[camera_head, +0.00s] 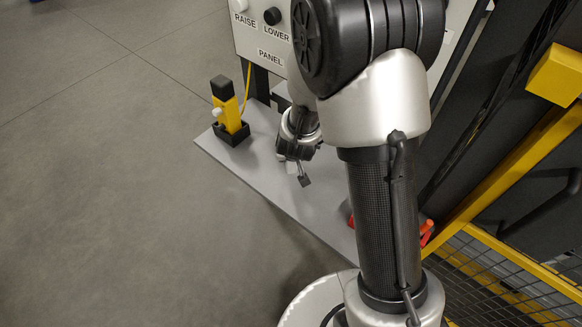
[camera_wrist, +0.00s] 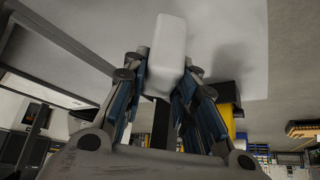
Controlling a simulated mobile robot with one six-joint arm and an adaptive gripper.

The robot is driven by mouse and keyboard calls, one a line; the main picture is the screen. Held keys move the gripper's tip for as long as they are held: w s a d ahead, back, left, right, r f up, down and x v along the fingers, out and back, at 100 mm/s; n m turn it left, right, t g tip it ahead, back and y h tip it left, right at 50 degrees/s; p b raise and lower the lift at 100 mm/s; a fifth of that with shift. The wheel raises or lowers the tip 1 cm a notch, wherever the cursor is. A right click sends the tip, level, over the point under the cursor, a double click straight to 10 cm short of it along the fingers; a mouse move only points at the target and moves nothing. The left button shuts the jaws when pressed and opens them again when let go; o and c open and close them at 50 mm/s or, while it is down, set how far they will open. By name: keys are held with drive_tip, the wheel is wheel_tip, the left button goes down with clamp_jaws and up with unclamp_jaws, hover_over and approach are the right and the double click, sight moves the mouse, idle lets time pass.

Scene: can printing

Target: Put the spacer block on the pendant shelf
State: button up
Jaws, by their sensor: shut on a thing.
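The spacer block (camera_wrist: 168,45) is a pale, rounded-edge block, held between the fingers of my gripper (camera_wrist: 160,92) in the wrist view. My gripper is shut on it, and the block stands out past the fingertips. The pendant shelf (camera_head: 240,158) is a flat grey plate below the control panel in the head view. In that view my gripper (camera_head: 303,172) is over the shelf, partly hidden by my arm, and I cannot make out the block there. The pale shelf surface also fills the top of the wrist view (camera_wrist: 240,45); whether the block touches it I cannot tell.
A yellow and black pendant (camera_head: 229,108) stands in a black holder on the shelf's left part. The panel (camera_head: 262,35) with RAISE and LOWER buttons is behind. Something orange-red (camera_head: 427,232) lies at the right, partly hidden. A yellow-framed mesh fence (camera_head: 510,270) is at the right.

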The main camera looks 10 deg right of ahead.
sight(291, 163)
drive_tip(key=shift+f+b, duration=1.15)
drive_tip(key=shift+f, duration=0.95)
drive_tip(key=shift+f, duration=0.1)
drive_tip(key=shift+f, duration=0.15)
drive_tip(key=o, duration=1)
